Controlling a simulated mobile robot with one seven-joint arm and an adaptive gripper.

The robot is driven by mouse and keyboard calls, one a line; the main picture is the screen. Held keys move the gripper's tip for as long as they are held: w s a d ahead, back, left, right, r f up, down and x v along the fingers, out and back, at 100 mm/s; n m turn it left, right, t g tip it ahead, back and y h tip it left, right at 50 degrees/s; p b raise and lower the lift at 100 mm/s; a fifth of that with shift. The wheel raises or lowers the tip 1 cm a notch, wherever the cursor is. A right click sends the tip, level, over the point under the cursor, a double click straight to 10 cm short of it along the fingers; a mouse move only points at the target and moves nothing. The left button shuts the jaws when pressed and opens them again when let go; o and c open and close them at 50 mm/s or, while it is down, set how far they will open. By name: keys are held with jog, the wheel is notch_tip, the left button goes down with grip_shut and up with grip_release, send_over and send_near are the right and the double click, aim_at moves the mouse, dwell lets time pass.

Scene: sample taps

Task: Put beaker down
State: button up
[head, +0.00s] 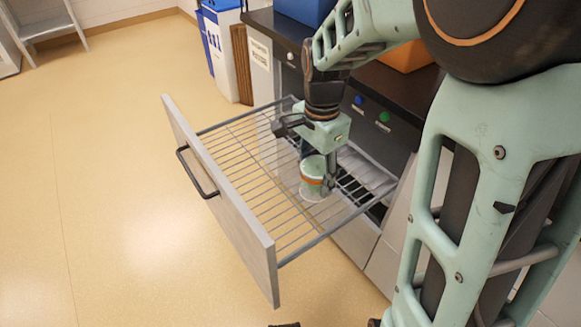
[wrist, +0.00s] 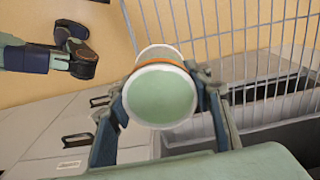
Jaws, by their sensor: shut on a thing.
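The beaker (head: 313,172) is a pale green cup with a white rim and an orange band. In the wrist view the beaker (wrist: 162,95) shows its round green end between two dark fingers. My gripper (head: 322,176) is shut on it, with a finger on each side in the wrist view (wrist: 163,105). The beaker is over the wire rack (head: 235,165) of a pulled-out drawer, near its inner right part. In the head view it looks upright and very low over the wires. I cannot tell whether its base touches them.
The drawer has a grey front panel (head: 220,195) with a black handle (head: 196,172). A dark counter (head: 385,92) with blue and green knobs stands behind. White and blue bins (head: 226,50) stand at the back. Much of the rack left of the beaker is bare.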

jog(key=w+a+f+b, duration=0.1)
jog(key=w+f, duration=0.2)
jog(key=w, duration=0.1)
jog(key=w+a+f+b, duration=0.1)
jog(key=w+f, duration=0.2)
jog(key=w, duration=0.1)
jog(key=w+a+f+b, duration=0.2)
jog(key=w+f, duration=0.1)
jog(key=w, duration=0.1)
jog(key=shift+w+f, duration=0.1)
jog(key=shift+w, duration=0.05)
jog(key=shift+w+f, duration=0.25)
jog(key=shift+f, duration=0.15)
jog(key=shift+w+a+f+b, duration=0.15)
jog(key=shift+f+b, duration=0.15)
jog(key=shift+f, duration=0.55)
jog(key=shift+w+f+b, duration=0.1)
jog(key=shift+f+b, duration=0.2)
jog(key=shift+f, duration=0.5)
jog(key=shift+f, duration=0.1)
jog(key=o, duration=1.1)
